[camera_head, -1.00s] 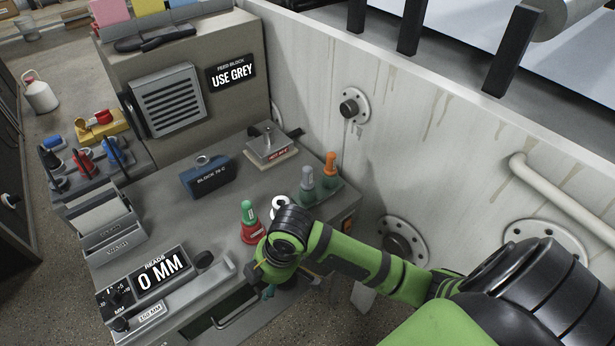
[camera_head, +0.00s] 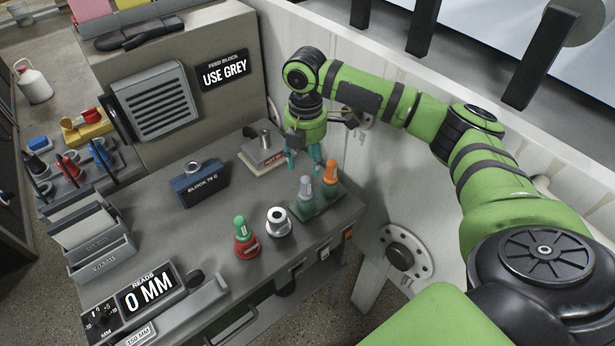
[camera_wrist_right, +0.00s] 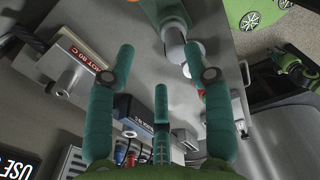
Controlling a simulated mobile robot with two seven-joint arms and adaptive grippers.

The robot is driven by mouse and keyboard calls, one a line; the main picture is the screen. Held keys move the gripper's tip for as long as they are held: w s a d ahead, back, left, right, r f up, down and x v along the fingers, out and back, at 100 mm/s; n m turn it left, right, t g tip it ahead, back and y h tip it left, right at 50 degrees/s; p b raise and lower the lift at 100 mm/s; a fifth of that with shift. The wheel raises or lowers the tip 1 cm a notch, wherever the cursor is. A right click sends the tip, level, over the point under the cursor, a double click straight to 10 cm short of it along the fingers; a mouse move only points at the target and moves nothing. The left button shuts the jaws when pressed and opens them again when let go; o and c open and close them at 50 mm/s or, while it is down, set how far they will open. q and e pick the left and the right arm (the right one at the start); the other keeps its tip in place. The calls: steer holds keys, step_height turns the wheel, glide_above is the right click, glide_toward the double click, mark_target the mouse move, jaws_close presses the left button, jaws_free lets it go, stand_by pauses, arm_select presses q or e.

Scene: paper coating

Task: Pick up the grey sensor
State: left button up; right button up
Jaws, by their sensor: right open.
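The grey sensor (camera_head: 305,187) stands upright in a dark green stand (camera_head: 318,207), beside an orange-topped sensor (camera_head: 330,172). My right gripper (camera_head: 305,164) is open and points down just behind the stand in the head view. One finger reaches close to the top of the grey sensor; I cannot tell whether they touch. In the right wrist view the teal fingers (camera_wrist_right: 160,52) are spread with nothing held between them. Pale cylinders show near their tips, and I cannot tell which is the sensor. At that view's right edge, what looks like my left gripper (camera_wrist_right: 290,72) is small and unclear.
A green-topped sensor in a red base (camera_head: 245,240) and a silver round holder (camera_head: 278,222) stand in front of the stand. A hot block (camera_head: 262,155) and a blue block (camera_head: 198,185) lie to its left. The white machine wall (camera_head: 400,190) is close on the right.

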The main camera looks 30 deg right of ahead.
mark_target(306, 179)
steer(key=shift+s+a+f+p, duration=0.3)
steer(key=shift+s+a+p, duration=0.2)
steer(key=shift+s+a, duration=0.25)
steer(key=shift+s+a+f+p, duration=0.15)
steer(key=shift+s+f+p, duration=0.2)
steer(key=shift+f+p, duration=0.15)
steer(key=f, duration=0.3)
steer(key=shift+w+d+f, duration=0.3)
steer(key=shift+w+d, duration=0.05)
steer(key=shift+f, duration=0.1)
steer(key=shift+s+a+r, duration=0.15)
steer(key=shift+r, duration=0.05)
steer(key=c, duration=1)
arm_select(q)
steer(key=r, duration=0.1)
steer(key=s+a+r, duration=0.1)
steer(key=shift+r, duration=0.35)
arm_select(e)
jaws_close()
